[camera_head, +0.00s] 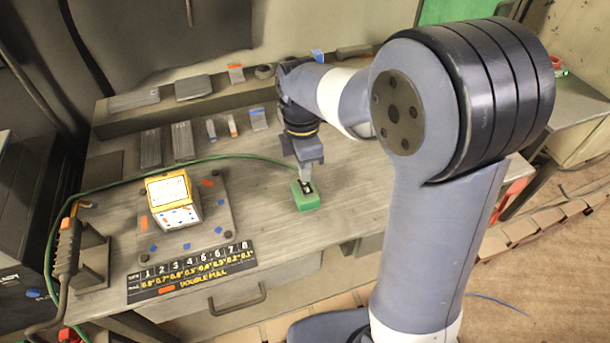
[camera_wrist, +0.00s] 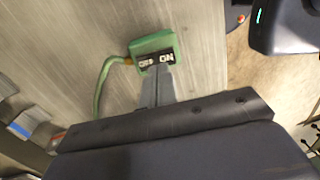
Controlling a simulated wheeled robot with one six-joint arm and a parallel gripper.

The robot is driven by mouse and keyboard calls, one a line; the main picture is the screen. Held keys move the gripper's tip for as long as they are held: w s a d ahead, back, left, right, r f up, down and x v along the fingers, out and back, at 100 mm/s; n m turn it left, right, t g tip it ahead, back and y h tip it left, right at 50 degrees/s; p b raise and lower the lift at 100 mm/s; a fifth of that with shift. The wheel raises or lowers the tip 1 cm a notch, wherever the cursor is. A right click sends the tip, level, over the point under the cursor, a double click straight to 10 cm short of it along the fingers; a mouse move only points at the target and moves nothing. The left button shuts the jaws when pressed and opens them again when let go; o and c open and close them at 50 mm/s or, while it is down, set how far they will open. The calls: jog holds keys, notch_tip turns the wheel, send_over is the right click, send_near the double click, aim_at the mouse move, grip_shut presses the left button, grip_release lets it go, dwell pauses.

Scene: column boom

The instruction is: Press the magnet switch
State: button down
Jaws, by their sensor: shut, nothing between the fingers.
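The magnet switch is a small green box (camera_head: 306,195) on the bench with a green cable running from it. It also shows in the wrist view (camera_wrist: 151,43), with a dark rocker on its face with white lettering, partly reading "ON". My gripper (camera_head: 306,183) points down at the box, shut with nothing between its fingers. In the wrist view its fingertips (camera_wrist: 158,72) overlap the near edge of the rocker. I cannot tell whether they touch it. The fingers hide part of the rocker.
A yellow and white block (camera_head: 172,198) stands on a grey plate left of the switch. A black label strip (camera_head: 190,271) lies along the bench front. The green cable (camera_head: 130,184) crosses the bench. Several grey plates lie at the back. The bench edge is right of the switch.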

aim_at(305, 187)
notch_tip(305, 187, up, 8)
jog(key=shift+w+r, duration=0.15)
jog(key=shift+w, duration=0.3)
jog(key=shift+a, duration=0.1)
jog(key=shift+w+r+g+b, duration=0.2)
jog(key=shift+r+b, duration=0.65)
jog(key=shift+b, duration=0.05)
jog(key=shift+w+r+g+b, duration=0.15)
jog(key=shift+r+g+b, duration=0.05)
jog(key=shift+r+b, duration=0.65)
jog(key=s+f, duration=0.1)
jog(key=f, duration=0.8)
jog(key=s+f+b, duration=0.1)
jog(key=f, duration=0.4)
jog(key=shift+s+d, duration=0.35)
